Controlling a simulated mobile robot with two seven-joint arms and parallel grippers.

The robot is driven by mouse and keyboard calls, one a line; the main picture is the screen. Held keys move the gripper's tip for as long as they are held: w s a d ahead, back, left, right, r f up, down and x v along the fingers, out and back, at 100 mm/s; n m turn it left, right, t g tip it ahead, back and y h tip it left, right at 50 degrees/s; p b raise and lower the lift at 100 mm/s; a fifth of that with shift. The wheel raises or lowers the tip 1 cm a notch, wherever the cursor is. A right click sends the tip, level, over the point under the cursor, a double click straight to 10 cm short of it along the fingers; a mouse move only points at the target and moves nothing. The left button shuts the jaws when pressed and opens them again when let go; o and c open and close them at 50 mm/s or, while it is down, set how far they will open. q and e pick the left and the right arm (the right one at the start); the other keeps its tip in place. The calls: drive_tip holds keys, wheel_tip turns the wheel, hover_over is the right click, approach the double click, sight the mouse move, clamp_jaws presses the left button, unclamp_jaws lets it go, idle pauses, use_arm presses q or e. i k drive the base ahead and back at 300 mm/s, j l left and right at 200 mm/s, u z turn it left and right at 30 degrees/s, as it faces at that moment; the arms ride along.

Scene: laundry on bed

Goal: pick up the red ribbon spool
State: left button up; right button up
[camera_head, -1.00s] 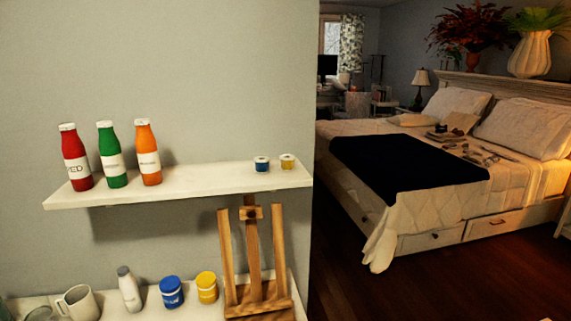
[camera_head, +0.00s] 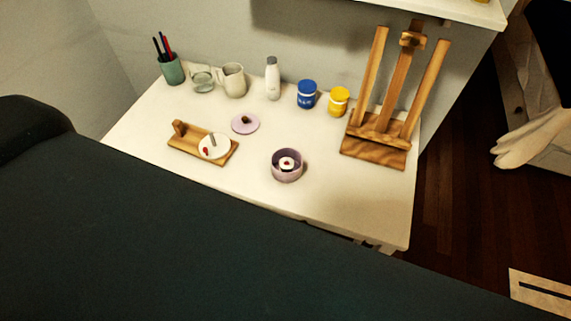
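A small white round piece with a red centre (camera_head: 287,163) sits inside an open round purple box (camera_head: 287,175) on the white desk (camera_head: 345,215). A wooden holder (camera_head: 185,144) to its left carries a white disc (camera_head: 215,147) with a small red mark. Both could be spools; I cannot tell which is the red ribbon spool. A round purple lid (camera_head: 245,124) with a dark knob lies flat between them, farther back. Neither of my grippers is in view.
A wooden easel (camera_head: 378,152) stands at the desk's right end. A cup of pens (camera_head: 172,70), mug (camera_head: 234,80), white bottle (camera_head: 272,78), blue jar (camera_head: 307,94) and yellow jar (camera_head: 339,101) line the back. A large dark shape hides the lower left.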

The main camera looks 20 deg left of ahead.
sight(287, 163)
drive_tip(key=k+j, duration=0.1)
drive_tip(key=j, duration=0.65)
drive_tip(key=k+j, duration=0.1)
drive_tip(key=j, duration=0.65)
